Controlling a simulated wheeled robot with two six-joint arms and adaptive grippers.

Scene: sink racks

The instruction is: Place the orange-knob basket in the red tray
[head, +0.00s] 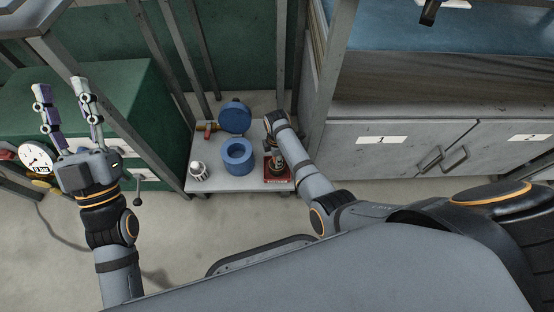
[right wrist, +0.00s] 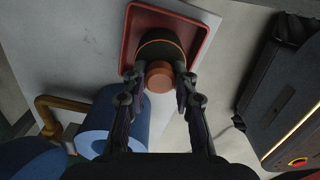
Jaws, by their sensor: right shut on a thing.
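The basket is a dark round body (right wrist: 160,46) with a copper-coloured rim and an orange knob (right wrist: 159,76) in the right wrist view. My right gripper (right wrist: 160,82) is shut on it at the knob, one finger on each side. The basket is over the red tray (right wrist: 128,32), within its rim as seen from the wrist; I cannot tell whether it touches the tray floor. In the head view the red tray (head: 278,181) lies at the right front of the small grey table, and my right arm partly hides the basket. My left gripper (head: 61,88) is open and empty at the left.
A blue ring-shaped container (head: 238,168) stands left of the tray, with a round blue piece (head: 235,117) behind it. A small white-and-dark object (head: 199,171) is at the table's left front. A green cabinet (head: 100,85) is left; grey numbered cabinets (head: 350,153) are right.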

